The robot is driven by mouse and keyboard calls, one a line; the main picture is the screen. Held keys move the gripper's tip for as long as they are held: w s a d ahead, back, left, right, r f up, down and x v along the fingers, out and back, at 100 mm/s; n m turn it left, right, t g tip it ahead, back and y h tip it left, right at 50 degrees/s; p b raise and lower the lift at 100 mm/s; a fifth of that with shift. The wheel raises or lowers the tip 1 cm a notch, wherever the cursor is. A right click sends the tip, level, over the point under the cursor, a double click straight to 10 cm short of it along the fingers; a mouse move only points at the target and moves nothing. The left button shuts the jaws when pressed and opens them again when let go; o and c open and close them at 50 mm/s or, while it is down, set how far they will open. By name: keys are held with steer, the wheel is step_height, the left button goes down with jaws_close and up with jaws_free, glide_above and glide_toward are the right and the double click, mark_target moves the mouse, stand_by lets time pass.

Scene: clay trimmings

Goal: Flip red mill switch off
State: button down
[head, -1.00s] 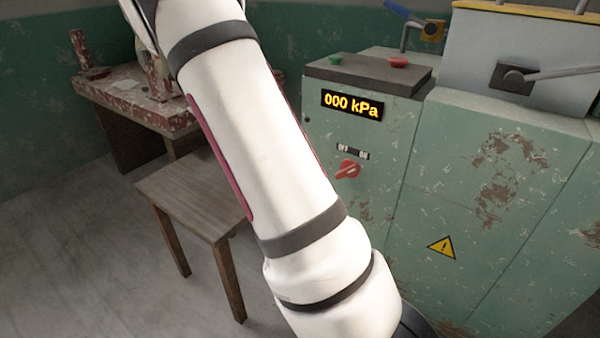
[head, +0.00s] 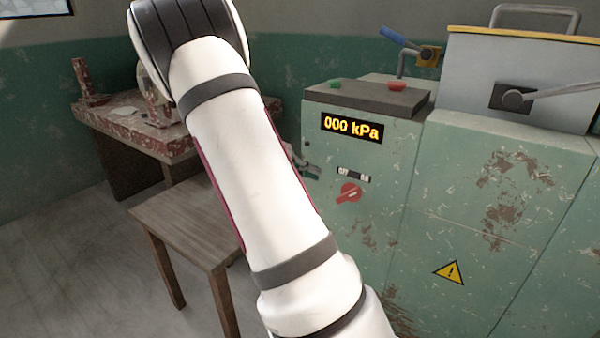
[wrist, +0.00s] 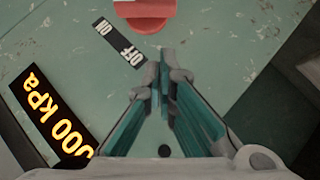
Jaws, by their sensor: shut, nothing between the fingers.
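The red rotary switch (head: 349,192) is on the front of the green machine cabinet, below an OFF/ON label (head: 353,174) with OFF at left and ON at right. Which end its handle points to is hard to tell. In the wrist view the red switch (wrist: 145,12) is at the top edge, partly cut off. My gripper (wrist: 162,54) is shut and empty, its fingertips beside the OFF end of the label and apart from the switch in the picture. In the head view my gripper (head: 314,171) shows partly past my arm, left of the label.
A display (head: 352,127) reads 000 kPa above the switch. A green button (head: 335,84) and a red button (head: 397,86) sit on the cabinet top. A wooden stool (head: 185,220) and a worn workbench (head: 130,120) stand left. A lever (head: 560,92) juts out at right.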

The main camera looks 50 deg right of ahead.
mark_target(348, 195)
steer(key=s+d+f+b, duration=0.1)
steer(key=f, duration=0.1)
steer(key=s+d+f+b, duration=0.1)
steer(key=s+d, duration=0.1)
steer(key=shift+s+f, duration=0.15)
steer(key=shift+f, duration=0.2)
steer(key=shift+s+f+b, duration=0.3)
steer(key=shift+s+f, duration=0.25)
steer(key=shift+s, duration=0.05)
